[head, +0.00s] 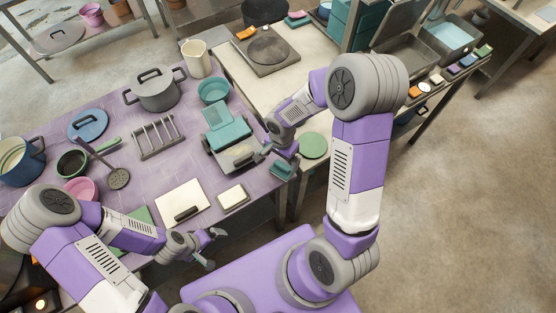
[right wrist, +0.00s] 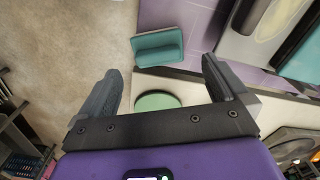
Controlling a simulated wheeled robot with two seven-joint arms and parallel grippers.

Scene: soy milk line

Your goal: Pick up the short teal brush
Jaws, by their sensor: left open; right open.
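The short teal brush (head: 282,169) lies at the right front corner of the purple table, just in front of my right gripper (head: 280,150). In the right wrist view the teal brush (right wrist: 158,45) shows as a block with a raised ridge, beyond and roughly between the fingertips. My right gripper (right wrist: 161,75) is open and empty there, apart from the brush. My left gripper (head: 214,247) is open and empty near the table's front edge, well left of the brush.
A teal-and-grey machine (head: 226,137) stands left of the right gripper. A green disc (head: 313,145) lies to its right on the pale table (head: 237,73). A white board (head: 182,202) and a small pale block in a tray (head: 233,197) lie near the front edge. Open floor is at right.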

